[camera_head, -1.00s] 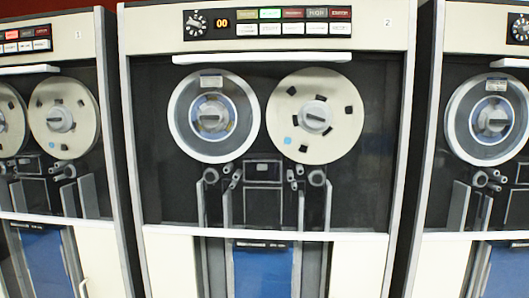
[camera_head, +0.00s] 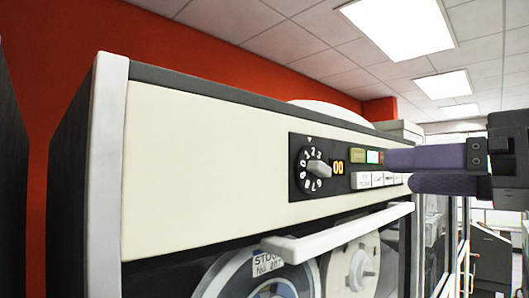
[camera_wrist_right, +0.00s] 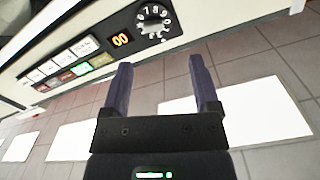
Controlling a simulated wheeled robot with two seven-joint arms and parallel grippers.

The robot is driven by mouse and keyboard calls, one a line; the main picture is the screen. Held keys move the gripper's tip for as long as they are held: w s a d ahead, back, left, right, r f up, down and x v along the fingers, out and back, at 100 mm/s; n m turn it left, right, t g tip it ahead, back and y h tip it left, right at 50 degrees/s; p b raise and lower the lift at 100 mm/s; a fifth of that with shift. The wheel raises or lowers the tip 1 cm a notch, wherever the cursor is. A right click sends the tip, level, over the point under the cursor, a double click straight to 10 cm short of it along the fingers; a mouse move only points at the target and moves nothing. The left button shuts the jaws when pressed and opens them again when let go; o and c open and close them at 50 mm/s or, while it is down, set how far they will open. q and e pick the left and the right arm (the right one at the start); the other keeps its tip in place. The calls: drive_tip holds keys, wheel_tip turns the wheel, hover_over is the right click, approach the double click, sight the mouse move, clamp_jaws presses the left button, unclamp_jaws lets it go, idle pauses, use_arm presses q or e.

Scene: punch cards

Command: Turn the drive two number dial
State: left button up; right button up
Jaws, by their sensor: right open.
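The number dial (camera_head: 317,170) is a black round dial with white digits and a light grey knob, set in a black panel on the cream front of the tape drive (camera_head: 200,160). It also shows at the top of the right wrist view (camera_wrist_right: 153,20). My right gripper (camera_head: 400,171) comes in from the right with two purple fingers, open and empty. It is apart from the dial, to its right, in front of the panel's buttons. In the right wrist view the open fingers (camera_wrist_right: 161,66) point toward the dial. My left gripper is not in view.
An orange display reading 00 (camera_head: 338,168) sits beside the dial. Several buttons (camera_head: 364,180) are partly hidden by my right gripper's fingers. A white handle (camera_head: 340,235) sticks out below the panel, above the tape reels. Space in front of the dial looks clear.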

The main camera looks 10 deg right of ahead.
sight(326, 173)
drive_tip(key=w+p, duration=0.1)
drive_tip(key=w, duration=0.1)
drive_tip(key=w+a, duration=0.1)
drive_tip(key=w, duration=0.1)
drive_tip(key=shift+w+a+p, duration=0.2)
drive_tip(key=shift+w+p, duration=0.15)
drive_tip(key=x, duration=0.3)
drive_tip(key=p+x, duration=0.1)
drive_tip(key=shift+a, duration=0.55)
drive_tip(key=shift+w+d+f, duration=0.1)
drive_tip(key=shift+w, duration=0.05)
drive_tip(key=c, duration=0.3)
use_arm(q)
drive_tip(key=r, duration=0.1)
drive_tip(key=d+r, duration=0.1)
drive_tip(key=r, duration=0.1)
use_arm(e)
clamp_jaws()
